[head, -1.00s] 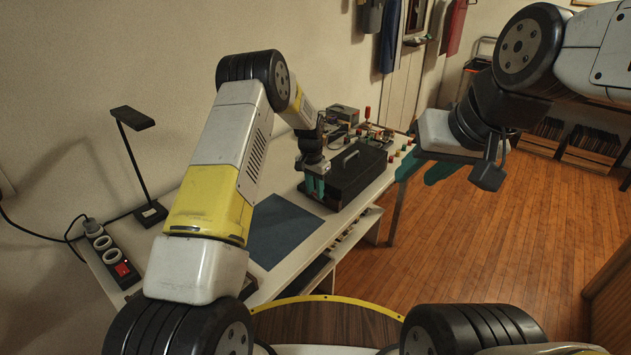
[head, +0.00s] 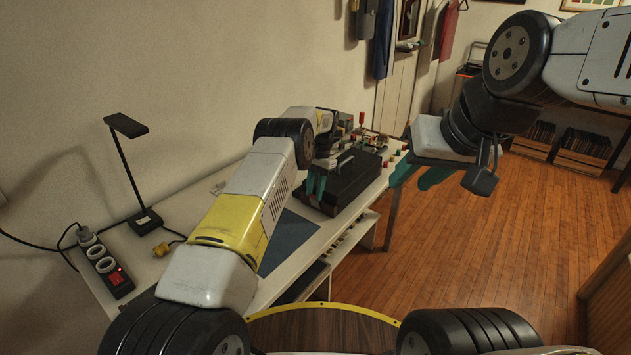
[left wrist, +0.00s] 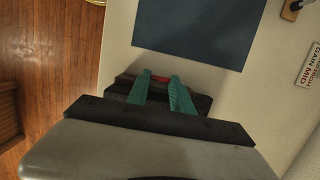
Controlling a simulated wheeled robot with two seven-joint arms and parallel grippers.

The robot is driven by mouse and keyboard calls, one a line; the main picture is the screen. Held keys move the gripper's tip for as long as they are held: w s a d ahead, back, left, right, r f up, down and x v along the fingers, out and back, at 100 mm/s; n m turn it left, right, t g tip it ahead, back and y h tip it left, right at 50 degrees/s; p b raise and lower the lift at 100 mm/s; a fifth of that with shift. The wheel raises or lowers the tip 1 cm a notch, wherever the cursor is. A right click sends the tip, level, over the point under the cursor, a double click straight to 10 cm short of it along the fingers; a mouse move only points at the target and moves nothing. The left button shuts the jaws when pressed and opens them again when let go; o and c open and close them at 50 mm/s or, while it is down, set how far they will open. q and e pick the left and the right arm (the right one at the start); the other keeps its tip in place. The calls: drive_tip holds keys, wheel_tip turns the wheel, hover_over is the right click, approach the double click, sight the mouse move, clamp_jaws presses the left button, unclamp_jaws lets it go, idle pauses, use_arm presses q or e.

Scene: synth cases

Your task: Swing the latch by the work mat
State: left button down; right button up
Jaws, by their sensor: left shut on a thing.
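The latch (left wrist: 160,78) shows as a small red piece on the mat-facing side of the black case (head: 352,178), in the left wrist view. My left gripper (left wrist: 160,79) is shut on it, one teal finger on each side. In the head view my left gripper (head: 315,190) is at the near left end of the case, and the latch cannot be made out there. The blue-grey work mat (head: 287,243) lies on the table beside the case, partly behind my left arm. My right gripper (head: 420,178) hangs at the right over the floor, its fingers apart and empty.
The white table (head: 322,238) runs along the wall. Electronics with coloured knobs (head: 372,140) stand behind the case. Open wooden floor is at the right.

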idle(0.5)
use_arm(q)
drive_tip(key=c, duration=1.1)
unclamp_jaws()
